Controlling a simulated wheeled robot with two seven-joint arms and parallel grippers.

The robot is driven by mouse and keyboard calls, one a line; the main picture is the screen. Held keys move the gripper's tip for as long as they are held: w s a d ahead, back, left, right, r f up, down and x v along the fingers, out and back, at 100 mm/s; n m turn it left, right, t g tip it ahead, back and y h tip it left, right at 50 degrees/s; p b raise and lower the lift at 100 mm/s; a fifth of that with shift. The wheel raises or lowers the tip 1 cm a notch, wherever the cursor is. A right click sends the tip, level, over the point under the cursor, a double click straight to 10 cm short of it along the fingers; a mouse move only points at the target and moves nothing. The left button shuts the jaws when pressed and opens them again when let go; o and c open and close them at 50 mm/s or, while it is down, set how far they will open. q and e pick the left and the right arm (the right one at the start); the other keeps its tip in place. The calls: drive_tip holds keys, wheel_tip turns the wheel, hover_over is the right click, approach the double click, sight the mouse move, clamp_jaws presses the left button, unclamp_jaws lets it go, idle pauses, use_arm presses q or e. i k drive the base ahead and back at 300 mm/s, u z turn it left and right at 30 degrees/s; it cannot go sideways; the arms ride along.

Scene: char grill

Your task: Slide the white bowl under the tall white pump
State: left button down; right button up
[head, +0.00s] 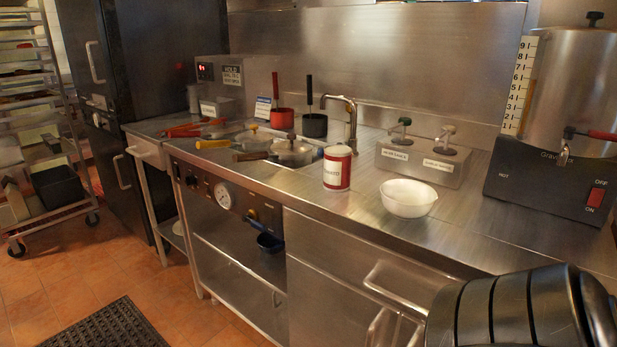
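The white bowl (408,199) stands upright on the steel counter (470,222), near its front edge, and looks empty. Behind it is a steel dispenser box (425,164) with two labelled pumps. Neither of my grippers is in view.
A red and white can (337,168) stands left of the bowl, with a faucet (350,124) behind it. A large dispenser on a black base (540,191) stands at right. Counter right of the bowl is clear.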

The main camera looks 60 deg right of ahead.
sight(406, 199)
drive_tip(key=i, duration=0.55)
drive_tip(key=z, duration=3.5)
